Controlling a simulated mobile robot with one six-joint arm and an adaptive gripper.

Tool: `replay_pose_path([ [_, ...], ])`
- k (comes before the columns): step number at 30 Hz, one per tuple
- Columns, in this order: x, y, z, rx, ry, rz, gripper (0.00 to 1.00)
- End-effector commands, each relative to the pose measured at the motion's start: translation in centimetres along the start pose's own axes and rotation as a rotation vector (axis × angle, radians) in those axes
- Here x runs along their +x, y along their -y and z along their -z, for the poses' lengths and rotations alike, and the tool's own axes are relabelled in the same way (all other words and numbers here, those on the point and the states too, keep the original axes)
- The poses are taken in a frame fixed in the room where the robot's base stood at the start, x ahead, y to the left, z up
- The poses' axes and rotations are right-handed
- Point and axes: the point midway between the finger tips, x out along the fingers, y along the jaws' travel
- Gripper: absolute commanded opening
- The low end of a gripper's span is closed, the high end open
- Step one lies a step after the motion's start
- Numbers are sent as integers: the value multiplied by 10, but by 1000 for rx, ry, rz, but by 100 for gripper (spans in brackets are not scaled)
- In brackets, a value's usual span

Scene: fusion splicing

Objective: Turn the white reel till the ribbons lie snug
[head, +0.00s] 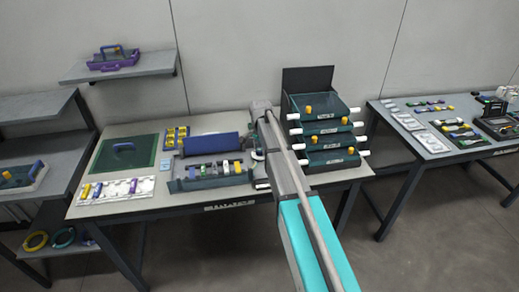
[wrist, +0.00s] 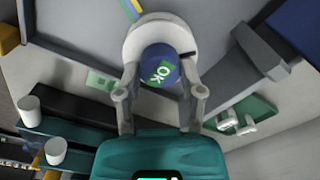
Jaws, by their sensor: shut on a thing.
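The white reel (wrist: 135,42) is at the top middle of the wrist view, a pale round body with a blue knob (wrist: 149,63) at its centre. The knob carries a green label reading OK, seen tilted. My gripper (wrist: 160,72) has a finger on each side of the blue knob and is shut on it. A flat ribbon strip (wrist: 130,9) with yellow and blue stripes runs up from the reel's top edge. How snugly it lies cannot be told. In the head view my arm hides most of the reel.
My arm reaches over the workbench (head: 105,206). A stack of dark trays (head: 326,128) with white handles stands close on the right. A grey tray (head: 214,182) with coloured parts and a green mat (head: 108,158) lie left. Another table (head: 408,148) stands right.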

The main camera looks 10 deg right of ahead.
Motion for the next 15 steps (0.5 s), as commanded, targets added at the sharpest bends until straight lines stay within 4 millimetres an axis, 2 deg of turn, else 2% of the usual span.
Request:
replay_pose_path([
  [10, 0, 0, -1, 2, 2, -1, 3],
  [11, 0, 0, -1, 1, 2, -1, 56],
  [15, 0, 0, 0, 1, 1, -1, 82],
])
